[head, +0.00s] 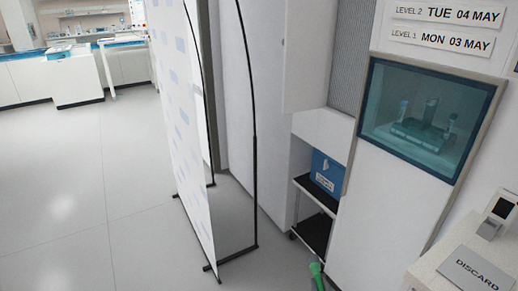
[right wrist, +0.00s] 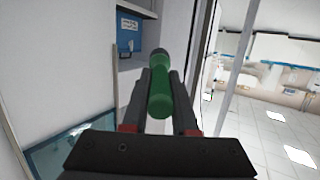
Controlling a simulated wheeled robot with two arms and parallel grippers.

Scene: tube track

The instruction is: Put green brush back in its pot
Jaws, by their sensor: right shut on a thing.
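The green brush (right wrist: 160,98) is in my right gripper (right wrist: 160,77), between its two dark fingers in the right wrist view. The fingers are shut on its green handle, and a dark end shows beyond their tips. In the head view the green brush (head: 316,271) shows at the bottom edge, tilted, in front of the lower white wall; the gripper itself is hardly visible there. The brush's pot is not seen in either view. My left gripper is not in view.
A black shelf trolley (head: 316,207) with a blue box (head: 327,172) stands beyond the brush. A glass-fronted cabinet (head: 430,115) is at right, above a counter with a DISCARD sign (head: 475,268). A tall panel (head: 182,110) stands left of centre. Open floor lies far left.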

